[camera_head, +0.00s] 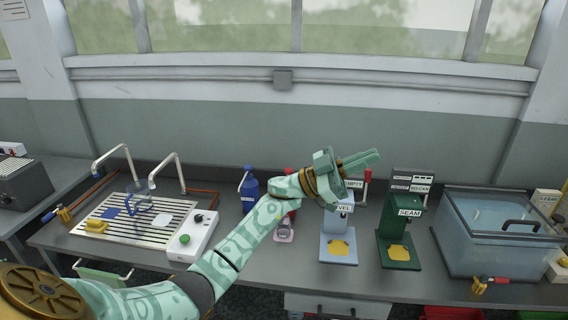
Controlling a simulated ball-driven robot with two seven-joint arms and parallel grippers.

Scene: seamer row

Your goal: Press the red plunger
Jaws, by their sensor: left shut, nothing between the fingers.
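Two red parts show, and I cannot tell which is the plunger. One is an upright red part (367,182) just right of the light blue machine's head, below my gripper's fingers. The other is a red top (289,171) behind my left wrist, mostly hidden, above a small pinkish base (284,233). My left gripper (374,158) is shut and empty, its fingers pointing right, above the light blue machine (338,247) in the picture. The gripper and wrist partly cover that machine's labels. I see no contact with either red part. My right gripper is not in view.
A dark green machine marked SEAM (399,252) stands right of the light blue one, then a clear-walled tank (498,237).

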